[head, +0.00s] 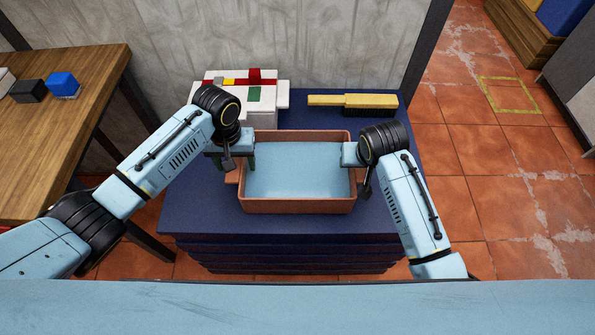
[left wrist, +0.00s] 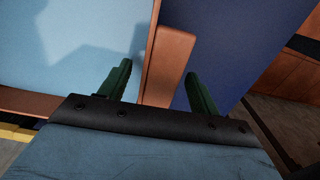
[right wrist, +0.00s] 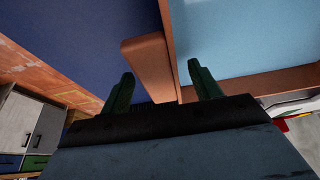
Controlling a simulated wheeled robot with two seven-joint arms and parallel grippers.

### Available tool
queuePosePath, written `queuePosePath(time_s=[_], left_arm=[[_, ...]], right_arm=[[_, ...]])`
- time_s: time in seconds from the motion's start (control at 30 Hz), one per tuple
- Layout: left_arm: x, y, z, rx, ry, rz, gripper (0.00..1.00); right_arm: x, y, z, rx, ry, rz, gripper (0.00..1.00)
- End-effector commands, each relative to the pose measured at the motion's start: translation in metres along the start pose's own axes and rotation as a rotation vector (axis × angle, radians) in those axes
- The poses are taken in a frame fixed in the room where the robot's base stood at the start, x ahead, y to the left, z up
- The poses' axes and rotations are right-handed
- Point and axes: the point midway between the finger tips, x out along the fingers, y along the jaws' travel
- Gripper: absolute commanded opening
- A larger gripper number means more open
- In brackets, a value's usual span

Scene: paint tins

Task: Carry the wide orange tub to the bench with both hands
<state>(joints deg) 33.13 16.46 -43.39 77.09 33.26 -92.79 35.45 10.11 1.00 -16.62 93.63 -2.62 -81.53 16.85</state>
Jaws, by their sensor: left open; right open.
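The wide orange tub (head: 298,207) stands on a dark blue stand (head: 200,222); its inside is light blue. My left gripper (head: 239,160) is open at the tub's left end. In the left wrist view the tub's handle (left wrist: 168,58) lies between the open fingers (left wrist: 159,70), with no clear contact. My right gripper (head: 351,157) is open at the tub's right end. In the right wrist view the other handle (right wrist: 148,62) lies between the open fingers (right wrist: 160,70), apart from at least one. A wooden bench (head: 60,135) stands at the left.
A black box (head: 28,91) and a blue box (head: 62,84) sit on the bench. Behind the tub are a white item with coloured parts (head: 240,85) and a yellow-handled brush (head: 352,101). A grey wall closes the back. Tiled floor (head: 500,190) at the right is open.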

Motion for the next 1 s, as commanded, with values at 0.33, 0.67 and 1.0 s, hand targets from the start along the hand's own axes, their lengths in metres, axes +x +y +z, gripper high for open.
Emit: queuePosePath(time_s=[0.33,0.67,1.0], left_arm=[[0.0037,0.0002,0.0003,0.001,0.0,0.0,0.63],[0.0034,0.0003,0.0003,0.0,0.0,0.0,0.22],[0.0032,0.0002,0.0002,0.0,0.0,0.0,0.0]], right_arm=[[0.0032,-0.0004,-0.0003,0.0,0.001,-0.001,0.63],[0.0031,-0.0003,-0.0003,0.0,0.001,-0.001,0.22],[0.003,-0.0003,-0.0002,0.0,0.001,0.0,0.0]])
